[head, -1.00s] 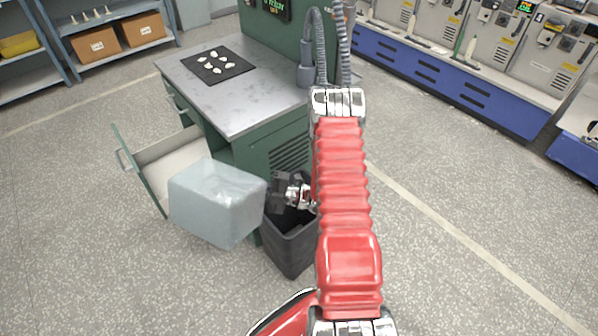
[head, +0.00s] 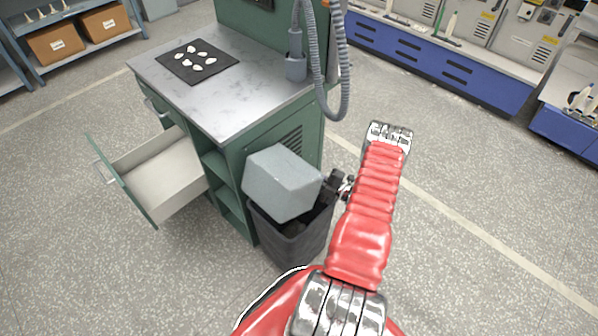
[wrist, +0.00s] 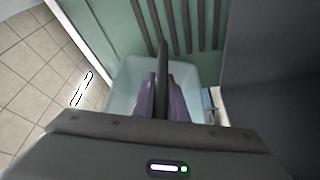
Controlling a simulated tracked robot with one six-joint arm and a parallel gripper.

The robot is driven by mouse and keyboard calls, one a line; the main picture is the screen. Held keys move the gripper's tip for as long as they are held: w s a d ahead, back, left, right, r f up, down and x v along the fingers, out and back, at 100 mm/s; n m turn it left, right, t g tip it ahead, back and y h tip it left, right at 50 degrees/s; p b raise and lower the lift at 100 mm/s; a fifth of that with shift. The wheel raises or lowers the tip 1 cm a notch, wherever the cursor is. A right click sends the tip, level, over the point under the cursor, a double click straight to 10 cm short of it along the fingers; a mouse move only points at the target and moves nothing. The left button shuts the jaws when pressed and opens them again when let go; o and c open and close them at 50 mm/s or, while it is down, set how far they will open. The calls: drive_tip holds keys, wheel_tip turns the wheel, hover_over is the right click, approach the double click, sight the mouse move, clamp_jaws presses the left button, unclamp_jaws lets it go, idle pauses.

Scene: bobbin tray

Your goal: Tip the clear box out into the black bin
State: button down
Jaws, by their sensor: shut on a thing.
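The clear box (head: 280,182), pale and translucent grey, is held tilted over the black bin (head: 296,243) in the head view. It covers part of the bin's mouth. My gripper (head: 331,186) is at the box's right side and shut on it. In the wrist view, the box's wall (wrist: 125,80) shows beyond the dark fingers (wrist: 163,85). The bin stands on the floor against the green workbench, with dark contents partly visible inside. I cannot tell what is in the box.
The green workbench (head: 215,95) has an open drawer (head: 160,182) sticking out at left. A black mat (head: 197,52) with several pale pieces lies on its top. A grey hose (head: 335,80) hangs at its right. The floor around is clear.

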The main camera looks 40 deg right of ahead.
sight(282, 171)
drive_tip(key=shift+r, duration=0.15)
drive_tip(key=a+r+n+g, duration=0.1)
drive_tip(key=a+r+n, duration=0.1)
drive_tip(key=r+n, duration=0.1)
drive_tip(key=a+r+n+g+h, duration=0.1)
drive_tip(key=a+r+n, duration=0.1)
drive_tip(key=a+n, duration=0.1)
drive_tip(key=a+r+n+g, duration=0.1)
drive_tip(key=a+r+n, duration=0.1)
drive_tip(key=r+n, duration=0.1)
drive_tip(key=shift+s+a+r+h, duration=0.1)
drive_tip(key=shift+a+r+h, duration=0.2)
drive_tip(key=a+r+n+g+h, duration=0.1)
drive_tip(key=a+r+n, duration=0.2)
drive_tip(key=shift+a+h, duration=0.2)
drive_tip(key=shift+h, duration=0.2)
drive_tip(key=a+n, duration=0.1)
drive_tip(key=a+r+n+h, duration=0.1)
drive_tip(key=a+n+h, duration=0.1)
drive_tip(key=shift+s+a+r+n, duration=0.1)
drive_tip(key=shift+a+r+n, duration=0.2)
drive_tip(key=shift+a+r, duration=0.1)
drive_tip(key=shift+a+r+n+h, duration=0.3)
drive_tip(key=shift+a+n+h, duration=0.15)
drive_tip(key=shift+a+n, duration=0.2)
drive_tip(key=shift+a+r+n+h, duration=0.3)
drive_tip(key=shift+a+n+h, duration=0.2)
drive_tip(key=shift+a, duration=0.2)
